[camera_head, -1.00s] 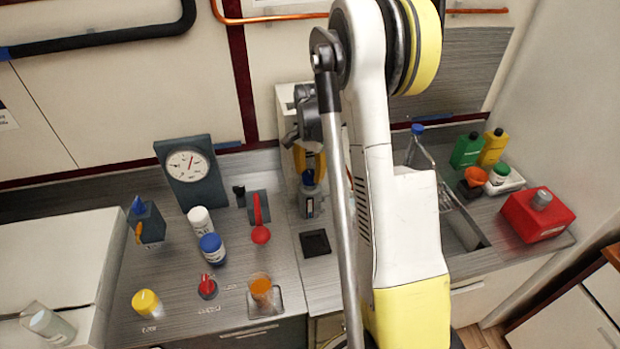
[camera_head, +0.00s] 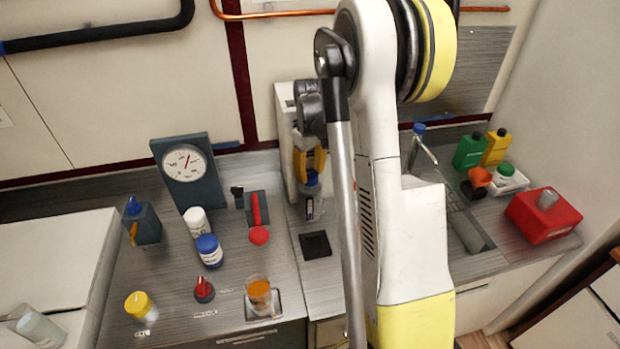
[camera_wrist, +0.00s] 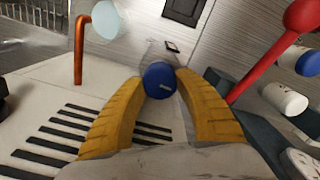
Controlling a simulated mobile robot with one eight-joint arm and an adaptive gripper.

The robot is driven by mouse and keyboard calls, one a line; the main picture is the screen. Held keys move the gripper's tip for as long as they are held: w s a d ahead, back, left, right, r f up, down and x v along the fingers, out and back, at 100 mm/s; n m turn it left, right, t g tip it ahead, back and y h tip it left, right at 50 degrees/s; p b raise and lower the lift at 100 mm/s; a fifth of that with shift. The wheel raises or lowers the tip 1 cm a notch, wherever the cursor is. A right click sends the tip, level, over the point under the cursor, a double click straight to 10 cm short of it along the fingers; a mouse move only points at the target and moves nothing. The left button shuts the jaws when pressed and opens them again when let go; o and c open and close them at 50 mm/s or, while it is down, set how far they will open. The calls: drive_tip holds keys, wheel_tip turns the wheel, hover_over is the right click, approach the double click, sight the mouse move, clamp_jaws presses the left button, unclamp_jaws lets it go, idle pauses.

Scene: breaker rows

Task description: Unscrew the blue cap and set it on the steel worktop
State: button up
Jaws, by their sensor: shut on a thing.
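The blue cap (camera_head: 312,178) is between the yellow fingers of my gripper (camera_head: 310,163), in the middle of the counter near the back wall. In the wrist view the round cap (camera_wrist: 160,80) sits between both fingertips of my gripper (camera_wrist: 160,82), which are shut on it. A clear bottle with a small label (camera_head: 310,208) stands upright on the steel worktop (camera_head: 240,290) just below the cap. Its body also shows behind the cap in the wrist view. I cannot tell whether the cap is still threaded on the bottle.
A red lever (camera_head: 257,215), a blue-lidded jar (camera_head: 209,250) and a white jar (camera_head: 196,222) stand to the left. A black square plate (camera_head: 315,245) lies in front. The sink (camera_head: 468,232) and a red container (camera_head: 543,215) are right.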

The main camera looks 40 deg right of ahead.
drive_tip(key=o, duration=1)
drive_tip(key=m+b, duration=0.1)
drive_tip(key=m, duration=0.3)
drive_tip(key=shift+m, duration=0.4)
drive_tip(key=m, duration=0.3)
drive_tip(key=shift+m, duration=0.4)
drive_tip(key=m+b, duration=0.1)
drive_tip(key=m, duration=0.9)
drive_tip(key=shift+b, duration=0.3)
